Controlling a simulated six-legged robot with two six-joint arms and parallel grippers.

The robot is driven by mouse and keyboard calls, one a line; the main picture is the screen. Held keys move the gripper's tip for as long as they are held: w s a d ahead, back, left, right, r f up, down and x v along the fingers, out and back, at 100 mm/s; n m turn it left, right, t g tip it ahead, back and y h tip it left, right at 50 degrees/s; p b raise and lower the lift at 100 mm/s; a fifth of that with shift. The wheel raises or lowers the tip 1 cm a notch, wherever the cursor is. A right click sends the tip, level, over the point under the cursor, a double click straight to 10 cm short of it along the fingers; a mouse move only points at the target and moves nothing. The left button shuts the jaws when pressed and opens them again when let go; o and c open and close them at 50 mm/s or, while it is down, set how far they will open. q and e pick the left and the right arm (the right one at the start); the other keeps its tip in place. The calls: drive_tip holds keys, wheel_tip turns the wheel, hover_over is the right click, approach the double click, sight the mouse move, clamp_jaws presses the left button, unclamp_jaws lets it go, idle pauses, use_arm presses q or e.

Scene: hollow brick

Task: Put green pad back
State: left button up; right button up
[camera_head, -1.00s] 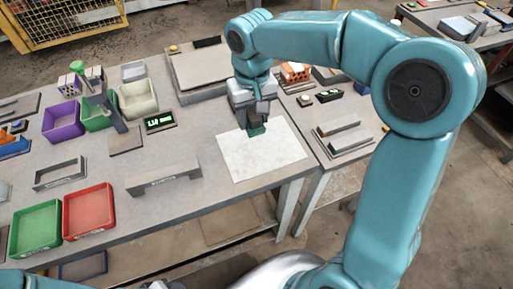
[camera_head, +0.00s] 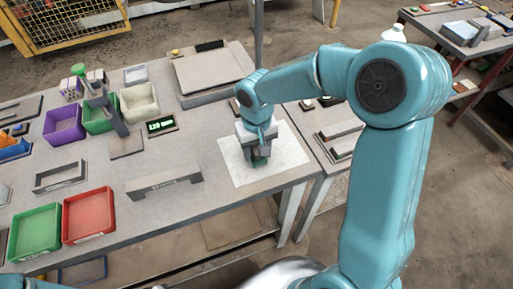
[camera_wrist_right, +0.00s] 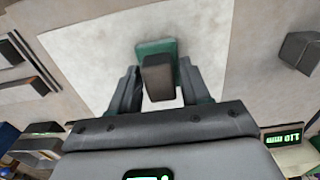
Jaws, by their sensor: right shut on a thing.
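The green pad (camera_wrist_right: 154,47) shows in the wrist view, with a dark brown block-shaped grip (camera_wrist_right: 158,77) on top. It is over the white sheet (camera_wrist_right: 215,30) on the bench. My right gripper (camera_wrist_right: 160,95) is shut on the pad's grip, one finger at each side. I cannot tell whether the pad touches the sheet. My left gripper is not in view.
A grey bracket (camera_head: 165,186) stands left of the sheet. Red (camera_head: 89,215) and green (camera_head: 36,232) trays lie further left. A lit display (camera_head: 161,125) and a large grey plate (camera_head: 215,70) are behind. A side bench adjoins on the right.

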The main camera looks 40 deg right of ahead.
sight(257, 148)
drive_tip(key=shift+f, duration=0.25)
drive_tip(key=o, duration=1)
drive_tip(key=shift+r, duration=0.1)
wheel_tip(257, 148, up, 12)
drive_tip(key=shift+r+p, duration=0.25)
drive_tip(key=shift+p, duration=0.25)
drive_tip(key=shift+f, duration=0.1)
